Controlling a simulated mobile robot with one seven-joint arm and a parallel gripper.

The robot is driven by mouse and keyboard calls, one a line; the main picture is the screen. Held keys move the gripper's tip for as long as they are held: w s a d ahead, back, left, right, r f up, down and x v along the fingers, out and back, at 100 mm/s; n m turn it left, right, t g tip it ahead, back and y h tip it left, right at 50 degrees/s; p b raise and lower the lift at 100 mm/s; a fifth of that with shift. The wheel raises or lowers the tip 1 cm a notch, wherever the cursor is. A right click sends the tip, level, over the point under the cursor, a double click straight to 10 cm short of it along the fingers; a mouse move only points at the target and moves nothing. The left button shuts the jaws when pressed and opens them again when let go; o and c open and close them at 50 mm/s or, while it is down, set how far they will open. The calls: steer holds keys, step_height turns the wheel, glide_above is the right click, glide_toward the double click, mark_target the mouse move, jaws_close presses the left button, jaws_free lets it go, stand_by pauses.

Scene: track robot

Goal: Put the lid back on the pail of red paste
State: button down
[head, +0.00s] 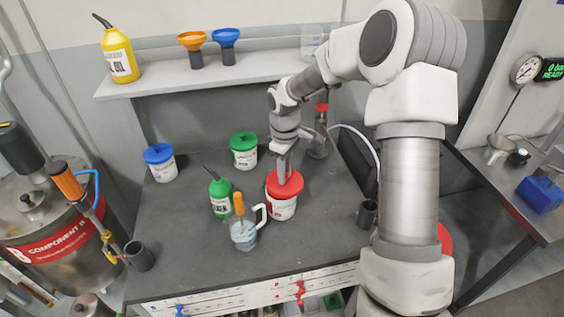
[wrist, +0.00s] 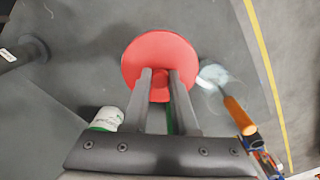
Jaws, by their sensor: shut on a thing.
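My gripper (head: 287,172) points down and is shut on the knob of the red lid (head: 285,188); it also shows in the wrist view (wrist: 160,80). The white pail (head: 281,209) with a red label stands upright on the grey table, directly below the lid. The lid covers the pail's mouth, so the paste is hidden. I cannot tell whether the lid is fully seated or slightly above the rim. In the wrist view the red lid (wrist: 150,45) looks round and hides the pail.
A clear jug (head: 243,236) with an orange-handled tool stands close left of the pail. A green bottle (head: 220,197), green-lidded pail (head: 243,152) and blue-lidded pail (head: 160,164) stand farther left. A dark cup (head: 367,213) is at right. The table's front middle is clear.

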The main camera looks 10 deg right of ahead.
steer(key=w+n, duration=0.1)
steer(key=n, duration=0.1)
steer(key=w+r+n, duration=0.1)
steer(key=w+n, duration=0.1)
steer(key=shift+a+r, duration=0.1)
steer(key=shift+r, duration=0.1)
step_height(320, 180, down, 4)
steer(key=b, duration=0.3)
steer(key=shift+f+b, duration=0.2)
steer(key=shift+b, duration=0.15)
steer(key=shift+f+b, duration=0.55)
steer(key=shift+f, duration=0.45)
steer(key=shift+f+p, duration=0.15)
steer(key=shift+p, duration=0.15)
stand_by(1.2)
steer(key=shift+c, duration=0.7)
jaws_free()
